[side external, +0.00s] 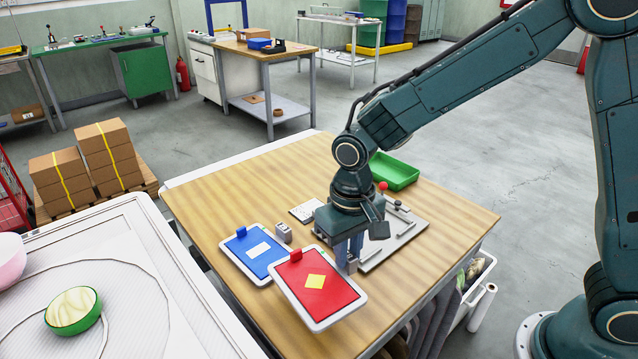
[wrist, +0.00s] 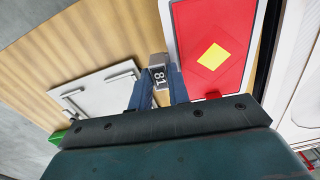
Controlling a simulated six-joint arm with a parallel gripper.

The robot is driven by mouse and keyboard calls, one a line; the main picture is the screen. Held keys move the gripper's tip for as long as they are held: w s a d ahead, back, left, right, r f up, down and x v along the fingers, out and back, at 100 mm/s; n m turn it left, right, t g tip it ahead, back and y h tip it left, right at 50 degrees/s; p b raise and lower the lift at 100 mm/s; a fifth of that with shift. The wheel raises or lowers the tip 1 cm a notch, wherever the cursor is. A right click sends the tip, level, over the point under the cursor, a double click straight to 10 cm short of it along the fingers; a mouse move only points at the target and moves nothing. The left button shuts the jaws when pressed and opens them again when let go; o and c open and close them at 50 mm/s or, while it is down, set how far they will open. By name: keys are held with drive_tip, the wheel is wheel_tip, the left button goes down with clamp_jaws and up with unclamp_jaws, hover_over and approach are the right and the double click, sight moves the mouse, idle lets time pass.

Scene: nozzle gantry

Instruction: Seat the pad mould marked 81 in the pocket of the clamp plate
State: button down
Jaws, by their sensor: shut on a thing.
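The pad mould marked 81 (wrist: 158,76) is a small grey block between my blue fingers, its number facing the wrist camera. My gripper (wrist: 160,88) is shut on it. In the side view my gripper (side external: 347,254) points down over the wooden table, just beside the red board and the clamp plate's near edge. The clamp plate (side external: 378,262) is a flat light-grey plate with raised bars, right of my gripper; it shows at left in the wrist view (wrist: 103,98). My arm hides part of it in the side view, and I cannot make out the pocket clearly.
A red board with a yellow diamond (side external: 338,292) lies close to my gripper. A blue board (side external: 240,252), another small grey block (side external: 283,232) and a white card (side external: 303,212) lie left. A green tray (side external: 393,172) stands behind. The table's (side external: 225,195) far-left part is clear.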

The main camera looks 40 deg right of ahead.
drive_tip(key=d+m, duration=0.2)
drive_tip(key=d+r+m, duration=0.1)
drive_tip(key=d+m, duration=0.1)
drive_tip(key=w+d+m, duration=0.1)
drive_tip(key=d+m, duration=0.1)
drive_tip(key=m, duration=0.1)
drive_tip(key=shift+w+d+r, duration=0.1)
drive_tip(key=shift+d+r, duration=0.05)
drive_tip(key=shift+d, duration=0.1)
drive_tip(key=d+r+m, duration=0.1)
drive_tip(key=d+m, duration=0.7)
drive_tip(key=m, duration=0.1)
drive_tip(key=shift+d+r+m, duration=0.15)
drive_tip(key=shift+r+m, duration=0.05)
drive_tip(key=shift+m, duration=0.2)
drive_tip(key=shift+f, duration=0.15)
drive_tip(key=shift+f, duration=2.35)
drive_tip(key=shift+f, duration=0.9)
drive_tip(key=c, duration=1.3)
unclamp_jaws()
drive_tip(key=shift+o, duration=0.2)
drive_tip(key=shift+s, duration=0.2)
